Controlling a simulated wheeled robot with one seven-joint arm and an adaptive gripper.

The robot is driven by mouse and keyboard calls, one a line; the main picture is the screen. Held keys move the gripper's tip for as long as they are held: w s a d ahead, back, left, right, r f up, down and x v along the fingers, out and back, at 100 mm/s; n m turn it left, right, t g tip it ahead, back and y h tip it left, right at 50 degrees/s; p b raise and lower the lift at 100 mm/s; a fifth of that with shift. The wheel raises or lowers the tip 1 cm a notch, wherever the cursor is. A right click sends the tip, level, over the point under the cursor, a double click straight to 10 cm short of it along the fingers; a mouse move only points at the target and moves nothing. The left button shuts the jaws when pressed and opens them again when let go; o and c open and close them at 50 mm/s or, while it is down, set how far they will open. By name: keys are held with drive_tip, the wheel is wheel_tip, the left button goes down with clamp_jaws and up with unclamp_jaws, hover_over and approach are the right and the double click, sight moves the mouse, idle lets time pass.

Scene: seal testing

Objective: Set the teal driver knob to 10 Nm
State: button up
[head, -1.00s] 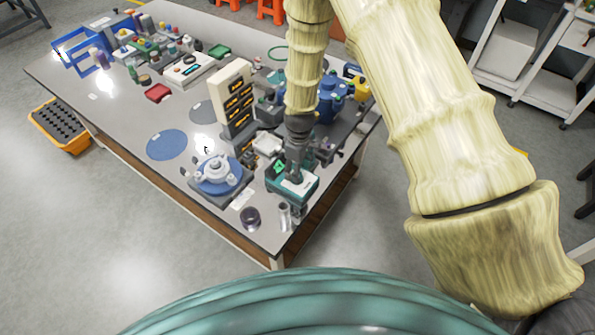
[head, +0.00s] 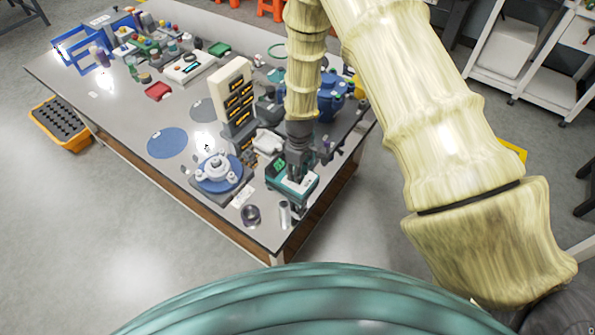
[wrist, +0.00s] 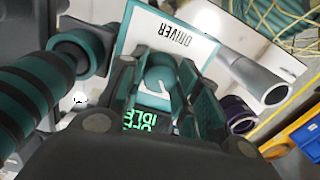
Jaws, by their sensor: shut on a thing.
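The driver unit (head: 291,181) is a teal box with a pale face at the near right corner of the table. In the wrist view its white plate (wrist: 181,35) reads "DRIVER", and a green display (wrist: 140,118) shows "IDLE" and a second line partly hidden. The round teal knob (wrist: 160,76) carries a white pointer line. My gripper (wrist: 163,88) is over the unit, pointing down, its fingers closed on either side of the knob. In the head view my gripper (head: 297,172) hides the knob.
A teal and black driver handle (wrist: 35,90) lies left in the wrist view. A metal cylinder (head: 285,214) and a dark ring (head: 251,215) stand near the front corner. A blue round fixture (head: 218,173) is to the left, with a beige rack (head: 234,95) behind.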

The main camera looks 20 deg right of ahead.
drive_tip(key=shift+m+b, duration=0.3)
drive_tip(key=shift+m, duration=0.1)
drive_tip(key=m+b, duration=0.1)
drive_tip(key=m, duration=0.1)
drive_tip(key=shift+m, duration=0.4)
drive_tip(key=shift+m+b, duration=0.85)
drive_tip(key=shift+m, duration=1.15)
drive_tip(key=o, duration=1)
drive_tip(key=shift+r, duration=0.1)
wheel_tip(320, 180, up, 12)
drive_tip(key=shift+d, duration=0.3)
